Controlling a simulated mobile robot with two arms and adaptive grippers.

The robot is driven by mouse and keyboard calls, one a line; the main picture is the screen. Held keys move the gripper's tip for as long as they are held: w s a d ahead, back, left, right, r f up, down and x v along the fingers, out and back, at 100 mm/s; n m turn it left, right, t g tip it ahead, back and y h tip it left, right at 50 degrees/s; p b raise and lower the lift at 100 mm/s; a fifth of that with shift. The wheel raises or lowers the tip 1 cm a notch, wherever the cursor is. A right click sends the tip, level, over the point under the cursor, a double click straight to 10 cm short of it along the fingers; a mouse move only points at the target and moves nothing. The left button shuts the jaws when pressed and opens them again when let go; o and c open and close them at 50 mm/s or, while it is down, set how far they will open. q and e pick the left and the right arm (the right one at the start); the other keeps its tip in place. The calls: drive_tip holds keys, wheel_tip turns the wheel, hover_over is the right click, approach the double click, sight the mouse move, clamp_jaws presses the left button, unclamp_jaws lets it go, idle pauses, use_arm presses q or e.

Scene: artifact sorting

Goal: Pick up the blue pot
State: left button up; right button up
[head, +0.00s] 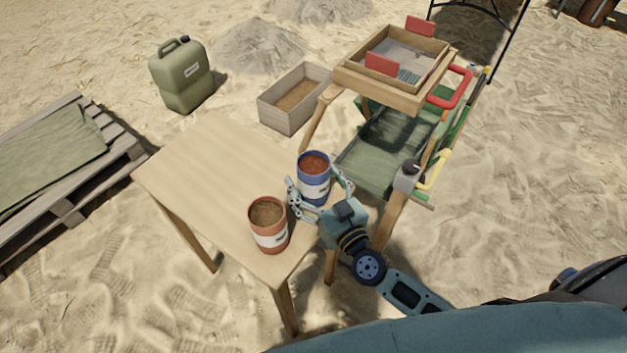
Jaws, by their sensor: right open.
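The blue pot (314,187) has a white label and reddish-brown contents. It stands upright near the right edge of the wooden table (205,165). My right gripper (319,187) is open, with its fingers spread on either side of the blue pot; I cannot tell whether they touch it. A terracotta pot (269,234) with a white label and brown contents stands on the table just left of the gripper. My left gripper is not in view.
A wooden sieve stand (393,82) with a framed tray and red handles stands to the right, close behind the blue pot. A wooden box (275,113), a green jerrycan (182,84) and a pallet (69,212) lie around the table. The table's left half is clear.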

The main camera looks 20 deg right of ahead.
sight(307, 157)
drive_tip(key=shift+c, duration=0.5)
drive_tip(key=c, duration=1.7)
drive_tip(key=shift+r, duration=0.1)
drive_tip(key=shift+c, duration=0.4)
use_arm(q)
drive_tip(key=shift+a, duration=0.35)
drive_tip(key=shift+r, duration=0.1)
use_arm(e)
drive_tip(key=shift+r, duration=0.1)
drive_tip(key=shift+r+p, duration=0.45)
drive_tip(key=shift+r, duration=0.1)
wheel_tip(307, 157, up, 4)
drive_tip(key=shift+d+f+p, duration=0.1)
drive_tip(key=shift+f+p, duration=0.05)
drive_tip(key=shift+p, duration=1.1)
use_arm(q)
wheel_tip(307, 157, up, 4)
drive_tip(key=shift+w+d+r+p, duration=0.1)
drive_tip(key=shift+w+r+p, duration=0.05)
drive_tip(key=shift+p, duration=0.4)
use_arm(e)
drive_tip(key=w+d+r, duration=0.3)
drive_tip(key=d+r, duration=0.3)
drive_tip(key=d, duration=0.5)
drive_tip(key=shift+w, duration=0.3)
